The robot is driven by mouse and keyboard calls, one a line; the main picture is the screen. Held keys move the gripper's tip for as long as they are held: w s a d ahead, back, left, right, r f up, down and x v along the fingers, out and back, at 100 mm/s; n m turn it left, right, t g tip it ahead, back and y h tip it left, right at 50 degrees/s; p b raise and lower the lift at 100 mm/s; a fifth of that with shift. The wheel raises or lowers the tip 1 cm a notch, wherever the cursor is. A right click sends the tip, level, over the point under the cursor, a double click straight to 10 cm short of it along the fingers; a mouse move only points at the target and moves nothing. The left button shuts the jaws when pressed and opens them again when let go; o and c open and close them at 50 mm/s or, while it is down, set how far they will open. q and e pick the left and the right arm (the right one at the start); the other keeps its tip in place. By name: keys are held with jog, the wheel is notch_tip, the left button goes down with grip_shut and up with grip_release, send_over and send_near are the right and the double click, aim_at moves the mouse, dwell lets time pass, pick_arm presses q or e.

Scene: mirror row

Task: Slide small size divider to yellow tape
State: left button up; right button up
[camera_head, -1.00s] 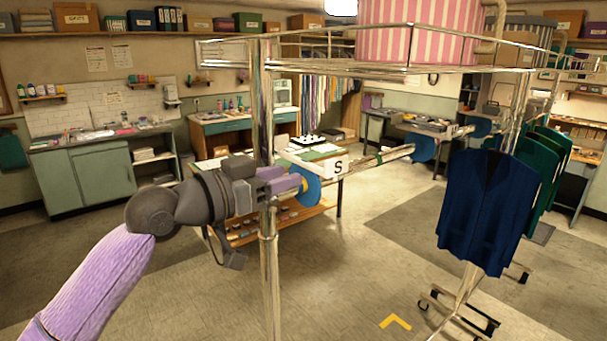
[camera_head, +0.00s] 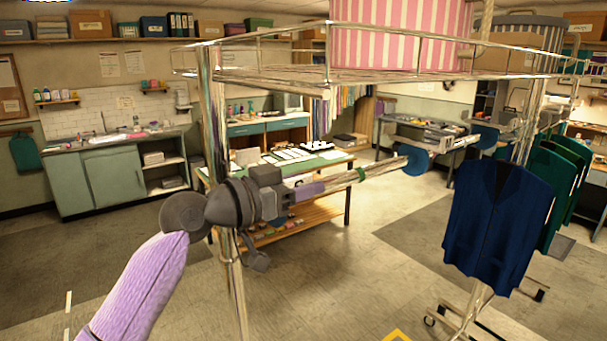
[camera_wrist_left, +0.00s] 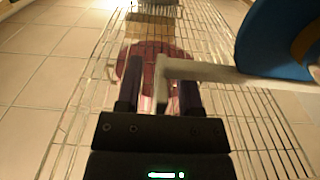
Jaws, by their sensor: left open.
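My left gripper (camera_head: 308,189) is open beside the chrome rail (camera_head: 340,181) in the head view. In the left wrist view a pale bar (camera_wrist_left: 205,72) reaches in from the right, its bent end between the two fingers; I cannot tell whether they touch it. It leads toward a blue disc (camera_wrist_left: 268,45) with a yellow part, cut by the right edge, apparently the small size divider. In the head view now my gripper and wrist hide the divider and its S label. A green band (camera_head: 362,174) circles the rail further along. I see no yellow tape clearly. My right gripper is out of view.
A chrome post (camera_head: 214,115) carries a wire shelf with a pink striped box (camera_head: 400,35). A navy jacket (camera_head: 493,225) hangs at right. Floor between my arm and jacket is clear.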

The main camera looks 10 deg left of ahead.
pick_arm(q)
jog(key=shift+w+d, duration=0.15)
grip_shut()
dwell(1.4)
